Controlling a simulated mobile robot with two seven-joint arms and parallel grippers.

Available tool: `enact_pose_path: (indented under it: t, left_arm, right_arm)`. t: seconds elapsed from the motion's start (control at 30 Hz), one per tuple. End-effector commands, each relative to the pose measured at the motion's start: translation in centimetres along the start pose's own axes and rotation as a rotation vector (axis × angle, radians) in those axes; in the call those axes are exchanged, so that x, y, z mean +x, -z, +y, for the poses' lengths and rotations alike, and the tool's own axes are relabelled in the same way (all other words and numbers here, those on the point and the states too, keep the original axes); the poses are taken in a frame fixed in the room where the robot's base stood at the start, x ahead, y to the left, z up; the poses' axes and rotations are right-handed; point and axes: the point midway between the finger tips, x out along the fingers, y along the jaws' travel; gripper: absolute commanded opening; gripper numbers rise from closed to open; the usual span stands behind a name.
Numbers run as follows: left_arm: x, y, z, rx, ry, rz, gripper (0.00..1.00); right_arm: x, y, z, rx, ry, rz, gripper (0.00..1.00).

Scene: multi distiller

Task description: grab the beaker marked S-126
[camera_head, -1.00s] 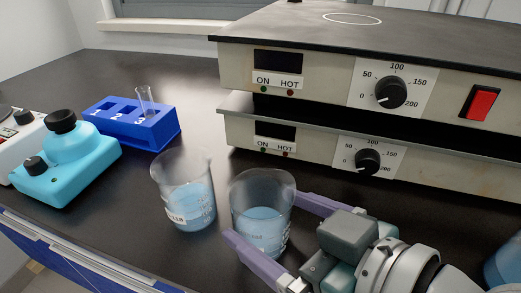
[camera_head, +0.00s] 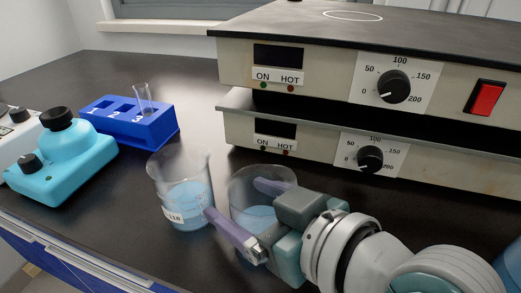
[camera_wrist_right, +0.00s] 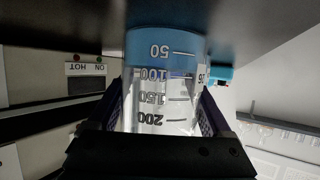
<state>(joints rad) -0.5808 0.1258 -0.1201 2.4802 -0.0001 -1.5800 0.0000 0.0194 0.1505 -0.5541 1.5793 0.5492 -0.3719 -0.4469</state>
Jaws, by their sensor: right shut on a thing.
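My right gripper (camera_head: 237,200) is shut on a clear beaker (camera_head: 250,213) of blue liquid, with one finger on each side of it. In the right wrist view this beaker (camera_wrist_right: 160,65) appears upside down between the fingers, with graduations from 50 to 200. The edge of its label shows there, seemingly ending in "26"; the rest is hidden. A second beaker (camera_head: 182,192) of blue liquid stands just left of it, with a label that seems to end in "118" or "110". My left gripper is not in view.
Two stacked hot plates (camera_head: 300,140) fill the back right. A blue tube rack (camera_head: 135,128) with one test tube and a turquoise device (camera_head: 65,160) stand at left. Another blue vessel (camera_head: 508,268) shows partly at the right edge. The black counter's front edge is close.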

Motion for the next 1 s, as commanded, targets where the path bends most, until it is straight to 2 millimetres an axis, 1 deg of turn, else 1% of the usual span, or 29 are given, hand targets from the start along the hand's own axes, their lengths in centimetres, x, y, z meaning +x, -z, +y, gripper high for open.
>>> enact_pose_path:
  t: [0.03,0.3,0.33,0.37,0.73,0.87,1.0]
  left_arm:
    - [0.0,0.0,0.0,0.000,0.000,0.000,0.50]
    - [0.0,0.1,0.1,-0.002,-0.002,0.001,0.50]
    - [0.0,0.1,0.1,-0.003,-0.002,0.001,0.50]
    - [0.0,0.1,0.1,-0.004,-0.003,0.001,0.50]
    - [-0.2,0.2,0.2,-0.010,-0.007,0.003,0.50]
    - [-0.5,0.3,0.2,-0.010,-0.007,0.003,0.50]
    - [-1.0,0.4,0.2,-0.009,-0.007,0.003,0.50]
  right_arm:
    - [0.0,0.0,0.0,0.000,0.000,0.000,0.51]
    - [0.0,0.0,0.0,0.000,0.000,0.000,0.20]
    - [0.0,0.0,0.0,0.000,0.000,0.000,0.17]
    - [0.0,0.1,0.0,0.000,-0.001,0.001,0.15]
    - [-0.1,0.3,0.0,0.000,0.000,0.002,0.15]
    - [-0.3,0.9,0.0,0.000,0.000,0.003,0.15]
    - [-0.8,1.9,0.0,0.000,0.000,0.004,0.15]
